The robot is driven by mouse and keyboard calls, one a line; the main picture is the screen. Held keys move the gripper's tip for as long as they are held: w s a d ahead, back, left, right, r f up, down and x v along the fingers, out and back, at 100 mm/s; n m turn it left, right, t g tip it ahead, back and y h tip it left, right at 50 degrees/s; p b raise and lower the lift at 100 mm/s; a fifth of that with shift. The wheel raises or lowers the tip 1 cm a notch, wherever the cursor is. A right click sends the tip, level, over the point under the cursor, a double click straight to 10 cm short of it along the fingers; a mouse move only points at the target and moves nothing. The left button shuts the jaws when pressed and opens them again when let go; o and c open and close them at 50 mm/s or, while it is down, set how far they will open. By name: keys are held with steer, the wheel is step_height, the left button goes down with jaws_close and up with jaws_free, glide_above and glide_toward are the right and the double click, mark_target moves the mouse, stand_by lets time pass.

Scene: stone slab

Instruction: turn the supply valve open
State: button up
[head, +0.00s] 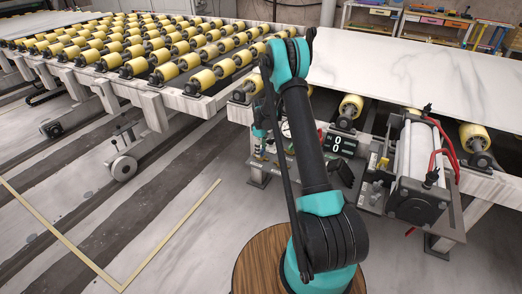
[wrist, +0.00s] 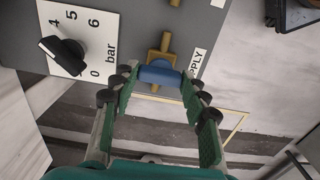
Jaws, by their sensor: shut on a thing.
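The supply valve (wrist: 166,42) is a brass fitting on a grey panel in the wrist view. Its blue handle (wrist: 160,75) lies crosswise to the line of the brass pipe. In the head view my arm stands in front and hides most of the valve area.
Left of the valve is a black pointer knob (wrist: 62,48) on a white bar scale (wrist: 85,25). In the head view a display (head: 341,144) shows zeros near a pneumatic cylinder (head: 418,160) with red hoses. A white slab (head: 400,75) lies on yellow rollers behind.

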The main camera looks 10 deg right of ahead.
steer(key=shift+m, duration=0.3)
steer(key=m, duration=0.8)
steer(key=shift+m, duration=0.4)
steer(key=m, duration=0.4)
steer(key=shift+m, duration=2.2)
steer(key=o, duration=1.2)
steer(key=shift+c, duration=0.2)
